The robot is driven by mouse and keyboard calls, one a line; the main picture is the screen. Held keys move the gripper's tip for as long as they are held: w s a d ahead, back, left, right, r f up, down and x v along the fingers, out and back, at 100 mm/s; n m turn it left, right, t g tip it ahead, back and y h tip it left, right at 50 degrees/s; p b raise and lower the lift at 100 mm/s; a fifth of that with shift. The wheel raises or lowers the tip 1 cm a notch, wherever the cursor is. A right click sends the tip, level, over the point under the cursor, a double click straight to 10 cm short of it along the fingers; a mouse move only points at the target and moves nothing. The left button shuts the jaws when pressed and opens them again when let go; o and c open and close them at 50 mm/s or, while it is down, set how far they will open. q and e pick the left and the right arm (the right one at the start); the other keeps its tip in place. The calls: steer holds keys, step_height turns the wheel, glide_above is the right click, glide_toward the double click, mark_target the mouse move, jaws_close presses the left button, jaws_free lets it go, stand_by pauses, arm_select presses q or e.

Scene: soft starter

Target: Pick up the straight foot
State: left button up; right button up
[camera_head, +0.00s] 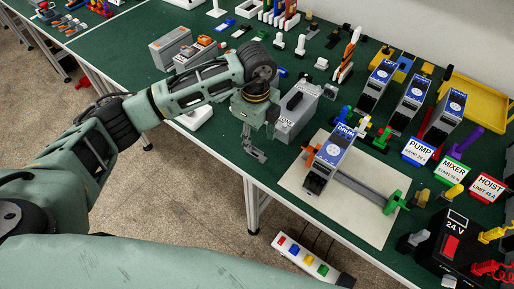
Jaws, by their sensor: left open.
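I cannot tell for certain which piece is the straight foot. Several small white and grey pieces stand on the green table (128,40), among them a white upright piece (300,45) toward the back. My left gripper (254,145) points down at the table's front edge, just left of a grey box (297,116) with a black handle. It is open, and I see nothing between its fingers. My right gripper is not in view.
A blue-topped DRUM unit (329,158) stands on a pale board (362,222), by a grey rail with a green end piece (392,201). PUMP (419,151), MIXER and HOIST signs and a black 24 V supply (450,250) crowd the right. A power strip (308,262) is below the table edge.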

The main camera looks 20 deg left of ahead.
mark_target(255, 152)
arm_select(q)
steer(key=shift+s+f, duration=0.15)
steer(key=shift+f, duration=0.3)
step_height(255, 152, down, 4)
steer(key=shift+s+f+p, duration=0.1)
steer(key=shift+f+p, duration=0.1)
steer(key=shift+p, duration=1)
steer(key=shift+f, duration=0.5)
steer(key=shift+c, duration=0.2)
steer(key=c, duration=0.9)
jaws_close()
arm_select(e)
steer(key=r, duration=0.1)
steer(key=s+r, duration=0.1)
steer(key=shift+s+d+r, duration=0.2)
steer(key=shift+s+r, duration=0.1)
